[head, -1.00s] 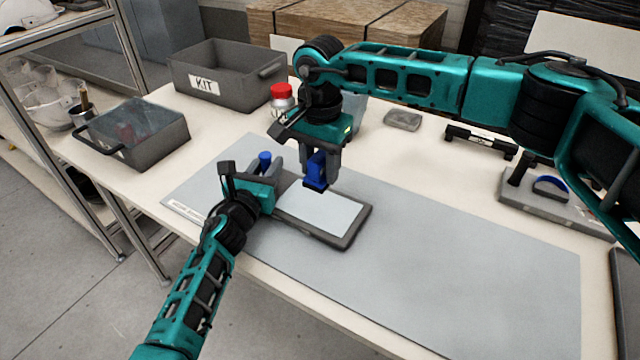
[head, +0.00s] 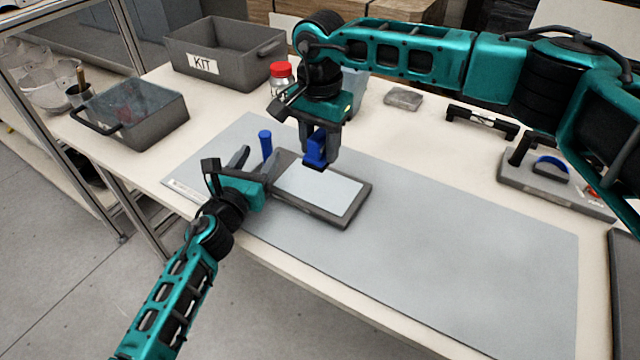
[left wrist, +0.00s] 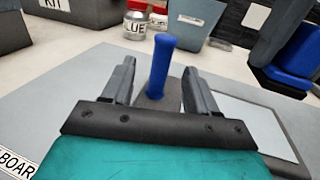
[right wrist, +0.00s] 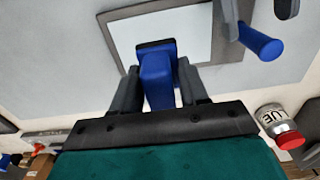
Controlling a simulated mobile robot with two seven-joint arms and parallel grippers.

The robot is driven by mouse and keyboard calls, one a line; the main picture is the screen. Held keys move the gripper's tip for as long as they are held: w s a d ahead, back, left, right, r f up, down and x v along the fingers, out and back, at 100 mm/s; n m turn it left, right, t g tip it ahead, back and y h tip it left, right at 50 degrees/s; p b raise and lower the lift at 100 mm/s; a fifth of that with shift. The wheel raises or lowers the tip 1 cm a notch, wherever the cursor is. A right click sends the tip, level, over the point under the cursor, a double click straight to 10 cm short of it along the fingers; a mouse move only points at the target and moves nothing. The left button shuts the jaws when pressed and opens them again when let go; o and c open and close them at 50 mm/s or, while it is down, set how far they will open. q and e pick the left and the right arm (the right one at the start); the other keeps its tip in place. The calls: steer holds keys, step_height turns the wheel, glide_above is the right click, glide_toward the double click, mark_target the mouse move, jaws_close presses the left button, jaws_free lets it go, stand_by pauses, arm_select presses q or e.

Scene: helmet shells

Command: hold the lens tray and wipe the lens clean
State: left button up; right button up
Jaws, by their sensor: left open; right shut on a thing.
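The lens tray (head: 350,213) is a dark flat tray with a pale lens panel (head: 325,190), lying on the grey mat. A blue upright handle (head: 265,143) stands at its left end. My left gripper (head: 256,158) is open; in the left wrist view the handle (left wrist: 161,65) stands between and beyond its fingers, with gaps on both sides. My right gripper (head: 320,150) is shut on a blue wiper (right wrist: 157,75) over the far part of the lens. I cannot tell whether the wiper touches the lens.
A grey KIT bin (head: 228,55), a lidded grey box (head: 140,110) and a red-capped jar (head: 281,76) stand at the back and left. A grey holder with a blue-handled tool (head: 550,185) is at the right. The grey mat (head: 460,250) is clear right of the tray.

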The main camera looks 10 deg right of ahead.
arm_select(q)
steer(key=v, duration=0.7)
steer(key=shift+s+a, duration=0.1)
steer(key=shift+s, duration=0.25)
steer(key=shift+v, duration=3.3)
arm_select(e)
steer(key=shift+f, duration=0.2)
